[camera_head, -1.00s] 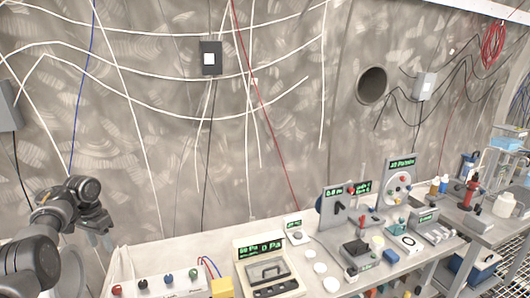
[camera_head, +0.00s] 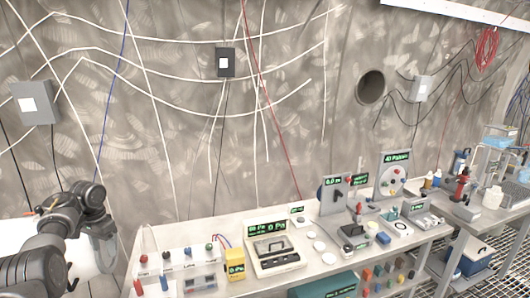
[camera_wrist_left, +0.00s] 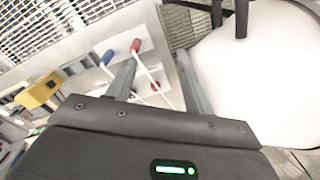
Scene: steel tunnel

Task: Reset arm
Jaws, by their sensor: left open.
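My left arm comes in from the left in the head view, bent at a dark joint. My left gripper (camera_head: 104,252) hangs below that joint, left of the workbench (camera_head: 205,238). In the left wrist view, the two grey fingers of my left gripper (camera_wrist_left: 158,80) are spread apart with nothing held between them. Beyond them are a red-handled probe (camera_wrist_left: 135,46) and a blue-handled probe (camera_wrist_left: 106,58) with white leads. I cannot tell a contact between fingers and leads. My right gripper is not in view.
A yellow meter (camera_head: 235,265), a panel instrument (camera_head: 272,252) and several devices crowd the bench. A white rounded surface (camera_wrist_left: 262,65) lies right of the fingers in the wrist view. Cables and a dark wall box (camera_head: 225,62) hang on the tunnel wall.

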